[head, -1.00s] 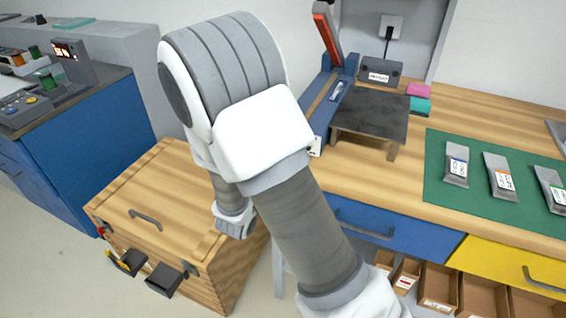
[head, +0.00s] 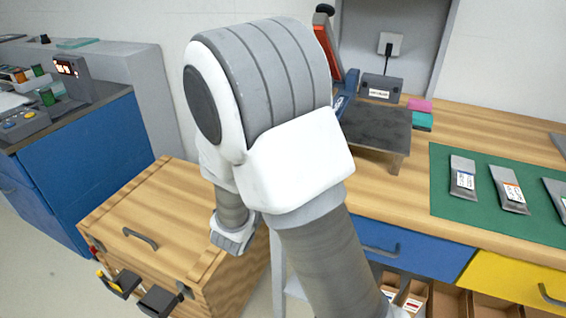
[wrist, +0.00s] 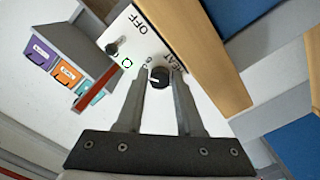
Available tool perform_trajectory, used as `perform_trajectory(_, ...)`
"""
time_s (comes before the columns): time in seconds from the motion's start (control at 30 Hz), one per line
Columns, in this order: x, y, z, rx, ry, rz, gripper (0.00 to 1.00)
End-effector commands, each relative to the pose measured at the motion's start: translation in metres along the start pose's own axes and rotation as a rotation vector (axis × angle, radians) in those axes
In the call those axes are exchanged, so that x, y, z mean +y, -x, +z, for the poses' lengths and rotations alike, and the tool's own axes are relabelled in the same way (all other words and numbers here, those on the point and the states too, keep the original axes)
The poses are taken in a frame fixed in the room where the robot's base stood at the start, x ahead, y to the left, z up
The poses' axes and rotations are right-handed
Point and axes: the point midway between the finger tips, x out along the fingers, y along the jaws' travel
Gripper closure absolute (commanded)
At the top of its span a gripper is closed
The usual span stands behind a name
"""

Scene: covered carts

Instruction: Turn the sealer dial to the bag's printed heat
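In the wrist view a round black dial (wrist: 158,78) with a pale pointer line sits on a white panel (wrist: 205,80) marked HEAT. A smaller knob (wrist: 112,48) sits near the word OFF. My gripper (wrist: 159,72) has its two fingers apart, one on each side of the dial; I cannot tell whether they touch it. In the head view the sealer's red lever arm (head: 328,50) rises behind my arm, which hides the panel and my gripper.
A wooden chest (head: 180,200) stands in front left.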

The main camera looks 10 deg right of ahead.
Motion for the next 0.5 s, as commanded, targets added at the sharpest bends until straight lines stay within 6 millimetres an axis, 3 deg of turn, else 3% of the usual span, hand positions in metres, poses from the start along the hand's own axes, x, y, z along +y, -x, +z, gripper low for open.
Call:
perform_trajectory(0.03, -0.0002, 0.0001, 0.0, 0.0, 0.0, 0.0, 0.53)
perform_trajectory(0.1, -0.0002, 0.0, -0.0001, 0.0, 0.001, 0.0, 0.4)
perform_trajectory(0.13, -0.0002, 0.0, -0.0001, 0.001, 0.001, 0.0, 0.39)
perform_trajectory(0.5, -0.0007, 0.0064, -0.0006, 0.002, 0.0, -0.002, 0.39)
